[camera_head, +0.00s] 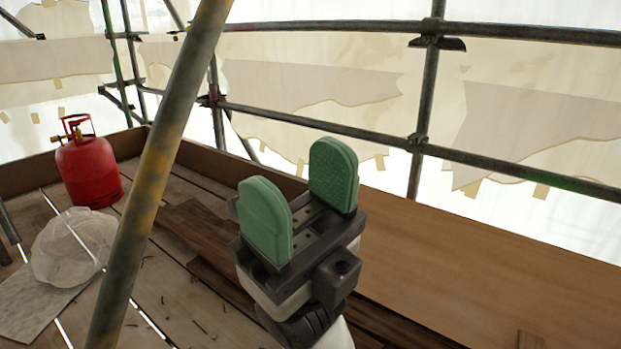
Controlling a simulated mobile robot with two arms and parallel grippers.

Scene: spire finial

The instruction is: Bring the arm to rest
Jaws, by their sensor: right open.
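My right gripper (299,207) stands upright in the middle of the head view, its two green padded fingers pointing up. The fingers are apart and nothing is between them. It is raised in front of the wooden deck and the toe board, touching nothing that I can see. Most of the arm below the wrist is cut off by the bottom edge. My left gripper is not in the view.
A rusty scaffold pole (157,180) slants close by on the left. A red gas cylinder (88,170) stands on the planks at the back left. A crumpled clear plastic sheet (67,250) lies nearer. A wooden toe board (470,260) and scaffold rails (330,127) bound the deck.

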